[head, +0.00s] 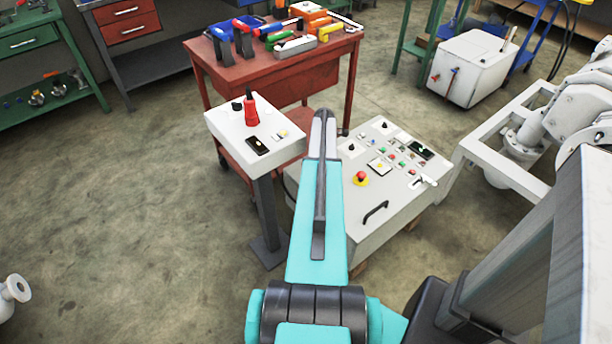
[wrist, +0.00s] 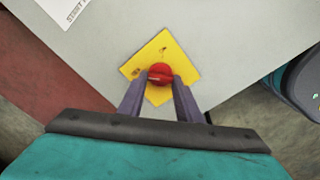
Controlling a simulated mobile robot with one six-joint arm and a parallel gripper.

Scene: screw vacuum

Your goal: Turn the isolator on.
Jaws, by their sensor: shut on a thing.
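In the wrist view, the isolator is a red rotary knob (wrist: 159,72) on a square yellow plate (wrist: 138,66), near a corner of a light grey panel surface. The two fingers of my gripper (wrist: 160,84) stand on either side of the knob and are shut on it. The fingers hide part of the plate's near side. In the head view, my gripper (head: 322,118) reaches out past the left side of the white control cabinet. The held knob is hidden there by the gripper and arm.
The white control cabinet (head: 400,205) carries a red mushroom button (head: 361,177), several small switches and a black handle (head: 375,212). A pedestal (head: 226,125) with a red-handled control stands to the left. A red tool table (head: 275,75) stands behind.

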